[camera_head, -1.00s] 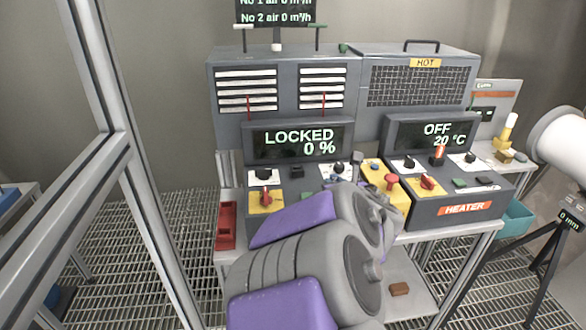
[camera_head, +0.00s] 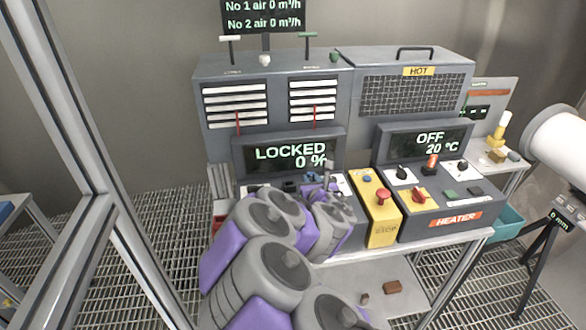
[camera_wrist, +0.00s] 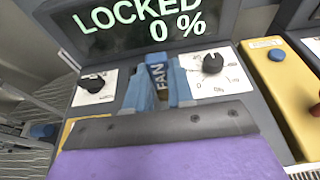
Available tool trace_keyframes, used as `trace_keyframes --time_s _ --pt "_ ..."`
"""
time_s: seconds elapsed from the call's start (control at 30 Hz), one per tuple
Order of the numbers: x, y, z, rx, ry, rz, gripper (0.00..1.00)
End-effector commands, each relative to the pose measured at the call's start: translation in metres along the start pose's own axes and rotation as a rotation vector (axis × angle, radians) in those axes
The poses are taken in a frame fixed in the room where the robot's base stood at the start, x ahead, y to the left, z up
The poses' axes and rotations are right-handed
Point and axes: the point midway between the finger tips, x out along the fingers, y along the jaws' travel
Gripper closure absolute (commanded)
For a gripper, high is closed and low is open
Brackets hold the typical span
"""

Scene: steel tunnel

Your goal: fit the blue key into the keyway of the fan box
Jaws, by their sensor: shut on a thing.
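The fan box (camera_head: 270,95) is a grey cabinet with vents, and its display (camera_head: 290,153) reads LOCKED 0 %. My gripper (camera_head: 318,190) is over its front panel, and my arm covers much of that panel. In the wrist view my gripper (camera_wrist: 158,88) is shut, with the blue key (camera_wrist: 157,72), marked FAN, between its two bluish fingers. The key points toward the panel just below the display. The keyway is hidden behind the key and fingers, so I cannot tell whether the key touches it or is in it.
Black knobs on white plates flank the gripper, a left knob (camera_wrist: 92,84) and a right knob (camera_wrist: 212,64). A yellow box (camera_head: 378,205) with a red button stands to the right, then the heater (camera_head: 440,200). A metal frame post (camera_head: 85,130) rises at the left.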

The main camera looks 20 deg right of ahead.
Motion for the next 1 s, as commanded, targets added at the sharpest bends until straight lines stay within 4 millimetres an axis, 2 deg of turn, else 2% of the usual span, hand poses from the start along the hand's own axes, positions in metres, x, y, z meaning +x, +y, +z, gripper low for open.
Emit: trace_keyframes --time_s 0.07,0.2,0.33,0.5,0.7,0.83,1.0 --pt "0.006 0.009 0.005 -0.005 0.003 0.005 1.00" --pt "0.030 0.025 0.006 -0.003 -0.005 0.007 1.00" --pt "0.052 0.034 0.009 -0.001 -0.004 0.006 1.00" --pt "0.071 0.035 0.013 0.001 -0.001 0.003 1.00" --pt "0.082 0.036 0.014 0.003 0.000 0.003 1.00" --pt "0.086 0.040 -0.010 0.002 0.006 0.001 1.00" --pt "0.090 0.043 -0.023 -0.007 0.010 0.001 1.00"
